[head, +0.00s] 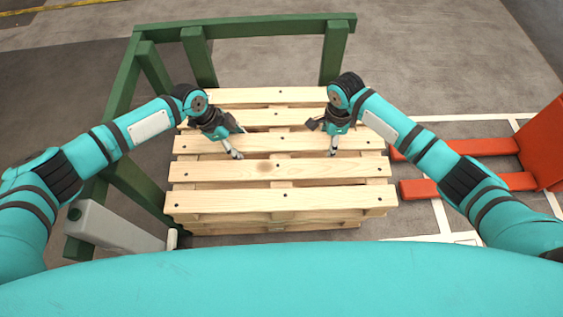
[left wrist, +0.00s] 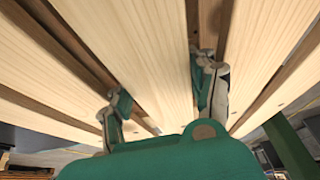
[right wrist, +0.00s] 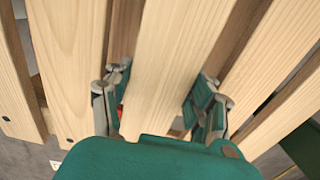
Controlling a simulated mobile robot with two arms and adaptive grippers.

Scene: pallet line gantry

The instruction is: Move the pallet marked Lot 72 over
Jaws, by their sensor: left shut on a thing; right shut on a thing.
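A stack of pale wooden pallets stands in front of me in the head view. Its top pallet (head: 280,201) has several slats running left to right; no Lot 72 mark is readable. My left gripper (head: 236,153) is shut on a middle slat, left of centre. The left wrist view shows that slat (left wrist: 158,60) between its two fingers, which reach into the gaps on either side. My right gripper (head: 333,150) is shut on a middle slat further right. The right wrist view shows the slat (right wrist: 165,70) between its fingers. The fingertips are partly hidden in the gaps.
A green frame (head: 260,27) stands along the back and left of the stack. Red forks (head: 460,149) with a red body (head: 545,140) lie close on the right, over white floor lines. A grey container (head: 112,226) is at the lower left. Floor beyond the frame is open.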

